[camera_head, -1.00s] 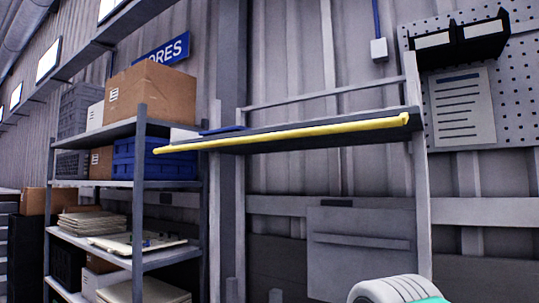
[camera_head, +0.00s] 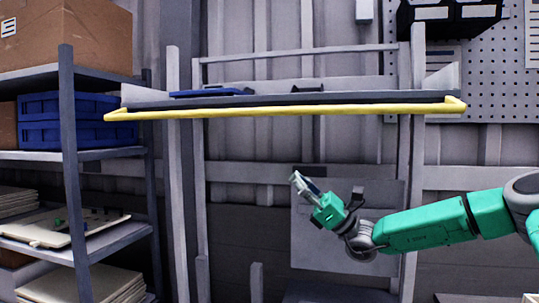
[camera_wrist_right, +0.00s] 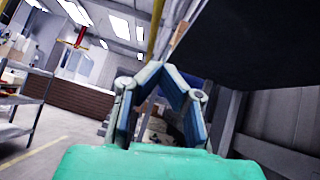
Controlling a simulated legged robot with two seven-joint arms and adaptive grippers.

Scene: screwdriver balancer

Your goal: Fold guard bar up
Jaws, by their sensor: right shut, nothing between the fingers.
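The yellow guard bar (camera_head: 285,110) runs level along the front of a grey wall shelf (camera_head: 240,99), with a bent end at each side. My right gripper (camera_head: 296,178) is below the bar, near its middle, and apart from it. Its fingers are shut and empty, pointing up and to the left. In the right wrist view the shut fingers (camera_wrist_right: 155,68) show, with a thin yellow strip of the bar (camera_wrist_right: 155,28) beyond them and the dark shelf underside at the upper right. My left gripper is not in view.
A blue flat object (camera_head: 210,93) lies on the shelf. A rack (camera_head: 70,160) with a blue crate (camera_head: 65,119) and a cardboard box (camera_head: 75,35) stands at the left. A pegboard (camera_head: 490,85) hangs at the right. The space just below the bar is clear.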

